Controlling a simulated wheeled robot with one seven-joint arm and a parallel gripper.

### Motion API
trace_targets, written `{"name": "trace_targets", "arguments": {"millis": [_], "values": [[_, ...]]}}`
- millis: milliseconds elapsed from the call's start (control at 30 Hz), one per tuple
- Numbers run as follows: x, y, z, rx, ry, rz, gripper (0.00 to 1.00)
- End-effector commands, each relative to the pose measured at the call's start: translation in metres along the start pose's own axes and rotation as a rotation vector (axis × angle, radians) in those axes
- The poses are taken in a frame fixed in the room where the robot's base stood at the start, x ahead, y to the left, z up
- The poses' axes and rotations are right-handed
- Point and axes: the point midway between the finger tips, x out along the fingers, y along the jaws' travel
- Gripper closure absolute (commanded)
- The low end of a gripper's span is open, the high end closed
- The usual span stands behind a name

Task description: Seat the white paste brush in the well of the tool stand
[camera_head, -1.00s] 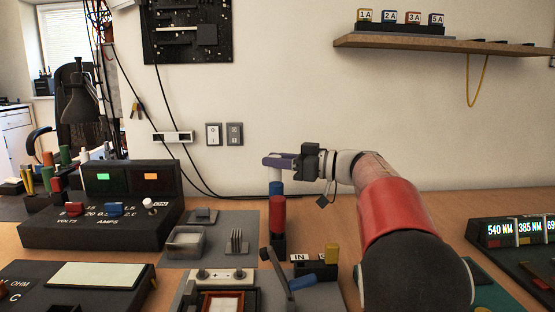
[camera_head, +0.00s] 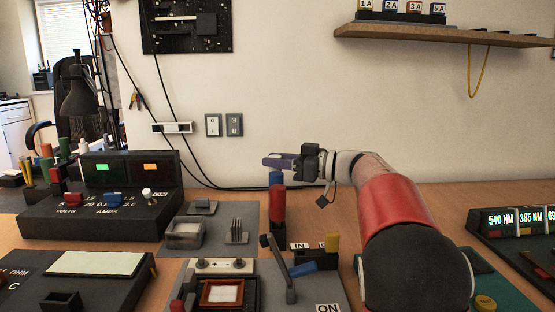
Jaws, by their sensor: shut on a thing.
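My gripper (camera_head: 279,162) is at the middle of the view, its purple fingers pointing left, above the bench. It is shut on a slim white piece that I take to be the white paste brush. The brush is now almost wholly hidden behind the blue top of an upright red and blue cylinder (camera_head: 277,207). A cluster of upright coloured handles at far left, with an orange one (camera_head: 47,150), may be the tool stand. I cannot make out its well.
A black meter box (camera_head: 100,208) with lit windows stands at left. A black lever (camera_head: 276,258) rises in front of the cylinder. A display unit (camera_head: 518,224) is at right. A wooden shelf (camera_head: 440,34) juts from the wall above. Bare bench lies behind my arm.

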Motion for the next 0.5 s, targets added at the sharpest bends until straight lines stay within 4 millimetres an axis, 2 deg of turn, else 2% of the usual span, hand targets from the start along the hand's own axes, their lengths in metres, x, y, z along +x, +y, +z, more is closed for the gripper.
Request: {"name": "trace_targets", "arguments": {"millis": [500], "values": [[0.000, 0.000, 0.013, 0.001, 0.000, 0.000, 0.97]]}}
